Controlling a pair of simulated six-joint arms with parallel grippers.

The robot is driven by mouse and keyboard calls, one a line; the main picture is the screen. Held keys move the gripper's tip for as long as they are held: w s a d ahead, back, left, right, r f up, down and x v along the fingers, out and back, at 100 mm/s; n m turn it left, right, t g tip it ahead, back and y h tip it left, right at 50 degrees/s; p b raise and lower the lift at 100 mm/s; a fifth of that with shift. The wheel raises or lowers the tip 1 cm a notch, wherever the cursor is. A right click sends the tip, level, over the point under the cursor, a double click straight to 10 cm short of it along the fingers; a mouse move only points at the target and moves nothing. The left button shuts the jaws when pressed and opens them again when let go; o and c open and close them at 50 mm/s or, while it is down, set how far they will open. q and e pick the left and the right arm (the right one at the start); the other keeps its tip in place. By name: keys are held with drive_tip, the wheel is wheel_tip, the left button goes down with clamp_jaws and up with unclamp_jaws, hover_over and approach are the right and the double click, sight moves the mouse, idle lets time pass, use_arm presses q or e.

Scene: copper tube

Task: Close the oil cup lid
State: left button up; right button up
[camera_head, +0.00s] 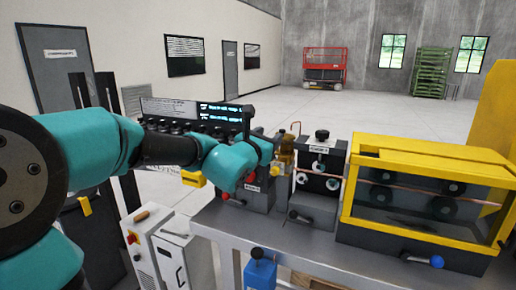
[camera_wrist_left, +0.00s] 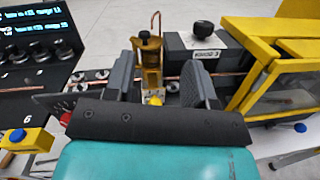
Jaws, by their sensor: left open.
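The oil cup (camera_head: 287,149) is a small amber, brass-coloured cup on the machine line, partly behind my left gripper in the head view. In the left wrist view the cup (camera_wrist_left: 151,55) stands upright beyond and between my fingers, with a thin copper-coloured piece rising at its top. I cannot tell its lid's exact position. My left gripper (camera_wrist_left: 160,66) is open, its dark fingers spread apart with nothing held between them. In the head view the left gripper (camera_head: 264,146) is just left of the cup. My right gripper is not in view.
A copper tube (camera_wrist_left: 174,78) runs across behind the fingers. A grey block with a black knob (camera_head: 320,165) stands right of the cup, then a yellow-framed clear housing (camera_head: 430,190). A control panel (camera_head: 195,112) with displays is at left. The grey bench front (camera_head: 240,226) has free room.

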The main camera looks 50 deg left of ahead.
use_arm(q)
drive_tip(key=shift+s+a+f+n+g+y, duration=0.3)
drive_tip(key=shift+s+f+n+g+y, duration=0.2)
drive_tip(key=shift+f+n, duration=0.3)
drive_tip(key=shift+s+a+f+n+g+y, duration=0.35)
drive_tip(key=shift+s+f+n+g, duration=0.25)
drive_tip(key=shift+n, duration=0.4)
drive_tip(key=shift+d, duration=0.1)
